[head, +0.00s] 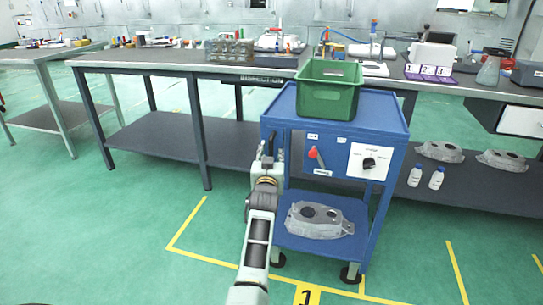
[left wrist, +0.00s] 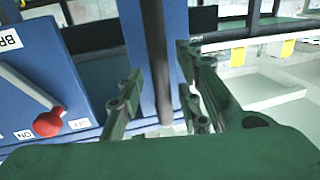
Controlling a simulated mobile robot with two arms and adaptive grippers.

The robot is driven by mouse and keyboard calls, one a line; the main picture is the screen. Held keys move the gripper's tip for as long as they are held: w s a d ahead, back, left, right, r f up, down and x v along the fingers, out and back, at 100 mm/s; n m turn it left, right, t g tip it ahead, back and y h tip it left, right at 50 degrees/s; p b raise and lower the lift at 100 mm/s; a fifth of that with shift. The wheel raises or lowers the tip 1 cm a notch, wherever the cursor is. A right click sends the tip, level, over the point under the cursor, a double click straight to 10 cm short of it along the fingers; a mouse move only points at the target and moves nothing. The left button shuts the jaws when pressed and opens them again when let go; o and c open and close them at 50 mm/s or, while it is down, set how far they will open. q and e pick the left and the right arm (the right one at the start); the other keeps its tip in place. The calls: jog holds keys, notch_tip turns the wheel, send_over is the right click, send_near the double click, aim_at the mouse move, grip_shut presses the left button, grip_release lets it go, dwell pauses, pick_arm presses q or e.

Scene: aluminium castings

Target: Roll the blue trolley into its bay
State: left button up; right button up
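The blue trolley (head: 388,112) stands upright in front of the long bench. Its front has a red lever, a dial and labels; its front left panel also shows in the left wrist view (left wrist: 75,70). Yellow floor lines (head: 185,225) outline a bay around and left of the trolley, with a "1" plate (head: 307,295) at the front line. The front right wheel is close to a short yellow line. My left gripper (head: 267,160) is at the trolley's left front side. In the left wrist view its fingers (left wrist: 160,98) are apart, with a dark upright bar between them; contact is unclear. My right gripper is out of view.
A green crate (head: 328,100) stands on the trolley's top and a grey casting (head: 318,222) lies on its lower shelf. The long bench (head: 160,70) runs behind, with bottles (head: 436,179) and castings on its lower shelf. The floor at left is clear.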

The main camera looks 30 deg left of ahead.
pick_arm(q)
jog(key=shift+r, duration=0.2)
notch_tip(320, 180, up, 10)
jog(key=shift+f, duration=0.15)
dwell(0.5)
